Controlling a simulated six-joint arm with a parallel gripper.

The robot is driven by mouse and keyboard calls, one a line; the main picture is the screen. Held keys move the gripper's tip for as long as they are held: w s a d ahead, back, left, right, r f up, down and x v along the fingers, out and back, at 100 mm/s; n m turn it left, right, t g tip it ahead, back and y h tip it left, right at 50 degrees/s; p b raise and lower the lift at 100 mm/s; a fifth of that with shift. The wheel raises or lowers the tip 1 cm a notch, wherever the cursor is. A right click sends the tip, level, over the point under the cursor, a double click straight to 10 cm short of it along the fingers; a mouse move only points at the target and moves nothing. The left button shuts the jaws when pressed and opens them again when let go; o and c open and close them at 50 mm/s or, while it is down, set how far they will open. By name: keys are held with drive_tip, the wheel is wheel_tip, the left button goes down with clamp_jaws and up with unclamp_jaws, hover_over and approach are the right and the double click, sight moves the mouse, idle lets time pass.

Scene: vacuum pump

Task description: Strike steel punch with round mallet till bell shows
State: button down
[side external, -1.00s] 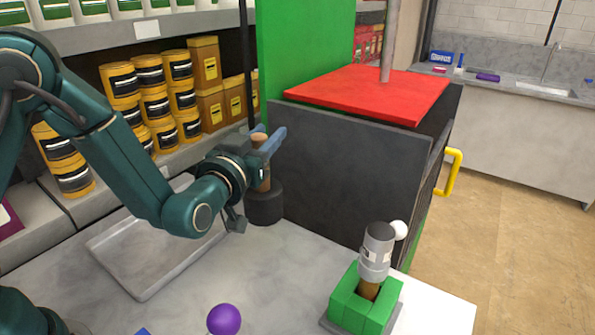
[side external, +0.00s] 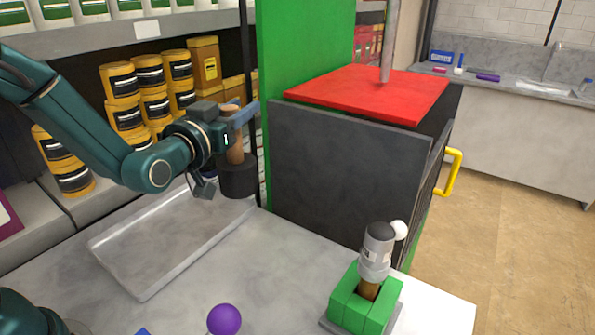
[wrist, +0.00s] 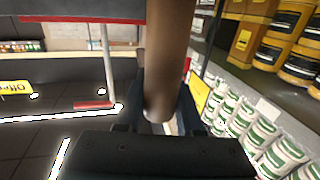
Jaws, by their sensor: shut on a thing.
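My gripper (side external: 237,118) is shut on the wooden handle of the round mallet (side external: 238,179). The mallet hangs roughly upright in the side view, with its black cylindrical head down, raised above the back of the table. In the wrist view the brown handle (wrist: 168,55) stands between the fingers, and the head is not seen there. What looks like the steel punch (side external: 376,255) is a grey cylinder with a dark top, standing a little tilted on a brown stem in a green block (side external: 364,303). A white ball (side external: 399,230) sits beside its top. The mallet is well apart from it, to the back left.
A shallow grey tray (side external: 125,275) lies left on the table. A purple ball (side external: 224,319) is at the front. A large dark box with a red top (side external: 365,92) and green back panel stands right of the mallet. Shelves with yellow tins (side external: 150,72) are behind.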

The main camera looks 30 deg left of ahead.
drive_tip(key=s+d+r+m+h, duration=0.1)
drive_tip(key=d+r+m+h, duration=0.2)
drive_tip(key=d, duration=0.7)
drive_tip(key=s+d+r+m+g+h, duration=0.1)
drive_tip(key=s+d+r+m+h, duration=0.1)
drive_tip(key=d+r+h, duration=0.4)
drive_tip(key=s+d+r+m+h, duration=0.2)
drive_tip(key=d+r, duration=0.5)
drive_tip(key=d, duration=0.7)
drive_tip(key=shift+d+r+m+g+h, duration=0.15)
drive_tip(key=shift+d+m+g+h, duration=0.2)
drive_tip(key=shift+m+h, duration=0.7)
drive_tip(key=shift+a, duration=0.1)
drive_tip(key=shift+w+f, duration=0.1)
drive_tip(key=shift+f, duration=2.4)
